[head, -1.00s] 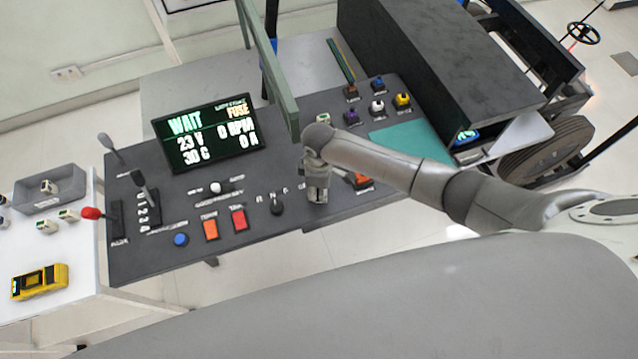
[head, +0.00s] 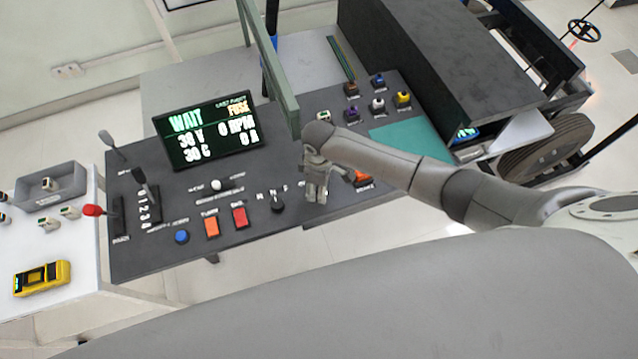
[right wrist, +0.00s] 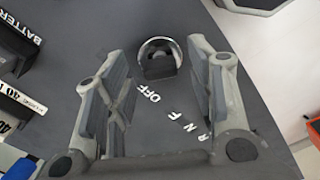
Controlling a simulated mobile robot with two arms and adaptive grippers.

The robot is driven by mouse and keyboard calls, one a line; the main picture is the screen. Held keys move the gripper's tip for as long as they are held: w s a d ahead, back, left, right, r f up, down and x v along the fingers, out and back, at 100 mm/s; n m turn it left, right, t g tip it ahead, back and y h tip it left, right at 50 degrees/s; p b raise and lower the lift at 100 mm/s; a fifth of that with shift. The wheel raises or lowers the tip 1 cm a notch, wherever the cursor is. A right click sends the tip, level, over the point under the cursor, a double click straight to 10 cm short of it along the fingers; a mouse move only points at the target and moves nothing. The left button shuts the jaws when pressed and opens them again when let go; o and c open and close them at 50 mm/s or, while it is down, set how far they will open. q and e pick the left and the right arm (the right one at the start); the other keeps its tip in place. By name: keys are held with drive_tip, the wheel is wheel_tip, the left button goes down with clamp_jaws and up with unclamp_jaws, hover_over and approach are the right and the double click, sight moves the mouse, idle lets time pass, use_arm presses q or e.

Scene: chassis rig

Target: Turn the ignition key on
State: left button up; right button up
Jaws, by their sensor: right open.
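The ignition switch shows in the right wrist view as a round chrome ring with a black key-like piece (right wrist: 160,62) in it, on the dark panel. White lettering "OFF" is beside it. My right gripper (right wrist: 163,52) is open, one finger on each side of the switch; I see gaps and cannot tell how close the tips are to the panel. In the head view my right gripper (head: 317,188) is over the right part of the console (head: 225,200) and hides the switch. My left gripper is not in view.
A lit display (head: 208,131) reads WAIT. A black knob (head: 278,203) marked R N F, an orange button (head: 212,227) and a red button (head: 240,217) are left of the gripper. A green frame bar (head: 279,70) stands behind it. Levers stand at the console's left.

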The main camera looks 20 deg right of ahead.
drive_tip(key=shift+r, duration=0.1)
wheel_tip(320, 180, up, 12)
idle(0.5)
idle(0.4)
